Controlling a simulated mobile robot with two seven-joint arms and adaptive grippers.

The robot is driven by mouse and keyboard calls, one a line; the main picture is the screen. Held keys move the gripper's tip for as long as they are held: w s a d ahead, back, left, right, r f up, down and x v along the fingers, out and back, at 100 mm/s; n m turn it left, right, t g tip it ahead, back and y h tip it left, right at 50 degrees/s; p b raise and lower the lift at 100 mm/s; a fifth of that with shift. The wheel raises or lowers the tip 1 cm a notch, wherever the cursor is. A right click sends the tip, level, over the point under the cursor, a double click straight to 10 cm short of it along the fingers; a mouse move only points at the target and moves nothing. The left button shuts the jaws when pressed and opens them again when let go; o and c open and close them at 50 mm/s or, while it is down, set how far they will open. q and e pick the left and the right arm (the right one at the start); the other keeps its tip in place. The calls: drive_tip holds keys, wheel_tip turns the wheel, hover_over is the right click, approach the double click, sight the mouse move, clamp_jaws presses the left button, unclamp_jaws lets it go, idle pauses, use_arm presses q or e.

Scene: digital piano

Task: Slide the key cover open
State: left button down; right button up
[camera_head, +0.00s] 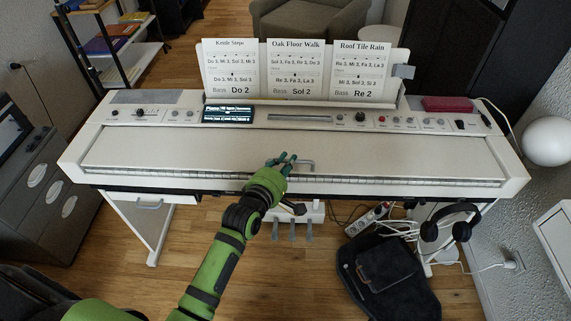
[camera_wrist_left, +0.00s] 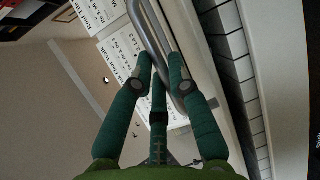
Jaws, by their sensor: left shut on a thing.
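The key cover (camera_head: 200,150) is a wide cream panel lying over the digital piano's keyboard. Only a thin strip of keys (camera_head: 400,182) shows along its front edge. A curved metal handle (camera_head: 307,163) stands near the middle of the cover's front edge. My left gripper (camera_head: 284,161), green with dark green fingers, is at the handle and shut on it. In the left wrist view the fingers (camera_wrist_left: 160,70) lie on both sides of the handle bar (camera_wrist_left: 148,25), with white keys (camera_wrist_left: 232,75) to the right. My right gripper is in neither view.
Song sheets (camera_head: 300,70) stand on the rest behind the control panel. A red box (camera_head: 447,104) lies at the piano's back right. Headphones (camera_head: 462,228) hang under the right end. A dark bag (camera_head: 385,280) and cables are on the floor. The cover's top is clear.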

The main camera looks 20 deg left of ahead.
sight(287, 144)
use_arm(q)
drive_tip(key=w+a+b, duration=0.1)
drive_tip(key=w, duration=0.5)
drive_tip(key=w+a+b, duration=0.1)
drive_tip(key=w, duration=0.2)
drive_tip(key=shift+w+a+f+b, duration=0.2)
drive_tip(key=shift+w+a+b, duration=0.1)
drive_tip(key=shift+a, duration=0.05)
drive_tip(key=shift+w+a+r, duration=0.15)
drive_tip(key=shift+w+r, duration=0.05)
drive_tip(key=shift+w, duration=0.3)
drive_tip(key=c, duration=1.5)
unclamp_jaws()
drive_tip(key=shift+o, duration=0.2)
